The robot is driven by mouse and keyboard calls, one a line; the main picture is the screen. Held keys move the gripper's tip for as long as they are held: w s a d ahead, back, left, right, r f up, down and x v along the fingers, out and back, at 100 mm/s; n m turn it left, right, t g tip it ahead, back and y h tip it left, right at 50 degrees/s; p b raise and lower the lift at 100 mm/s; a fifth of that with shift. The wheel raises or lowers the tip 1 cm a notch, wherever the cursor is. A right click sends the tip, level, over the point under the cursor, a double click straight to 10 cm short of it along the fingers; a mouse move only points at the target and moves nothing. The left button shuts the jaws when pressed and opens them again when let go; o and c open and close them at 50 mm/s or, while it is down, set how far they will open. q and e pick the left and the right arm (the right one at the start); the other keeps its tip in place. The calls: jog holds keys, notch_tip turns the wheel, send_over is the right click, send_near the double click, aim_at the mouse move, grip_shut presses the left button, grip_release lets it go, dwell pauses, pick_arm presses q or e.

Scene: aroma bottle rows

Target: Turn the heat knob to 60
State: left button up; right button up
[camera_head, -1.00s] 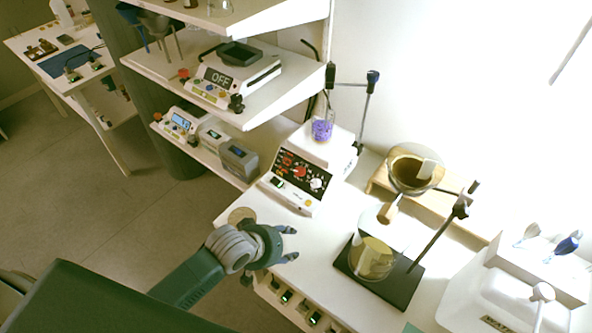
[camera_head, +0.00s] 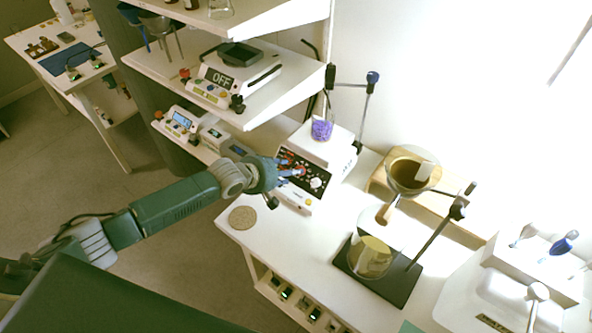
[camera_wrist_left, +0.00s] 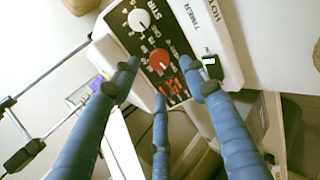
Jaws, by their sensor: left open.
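The hotplate stirrer (camera_head: 328,150) stands on the white bench with its black control panel facing my left arm. Its red knob (camera_wrist_left: 160,60) shows in the left wrist view with a printed scale around it. A white knob (camera_wrist_left: 138,20) beside it is marked STIR. I cannot read the red knob's setting. My left gripper (camera_head: 291,168) is at the panel, and its blue fingers (camera_wrist_left: 163,82) are open around the red knob's area with no clear contact. In the head view the fingers partly cover the panel. My right gripper is not in view.
A beaker with purple contents (camera_head: 321,131) sits on the hotplate. A stand with a glass flask (camera_head: 370,258) and a funnel (camera_head: 410,172) are to the right. Shelves with a scale marked OFF (camera_head: 236,78) are above left. The bench front near the round coaster (camera_head: 242,217) is clear.

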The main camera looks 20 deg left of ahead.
pick_arm(q)
jog(key=x, duration=0.5)
jog(key=shift+w+d+f, duration=0.1)
jog(key=shift+w+f, duration=0.15)
jog(key=shift+w, duration=0.05)
jog(key=shift+c, duration=0.7)
grip_shut()
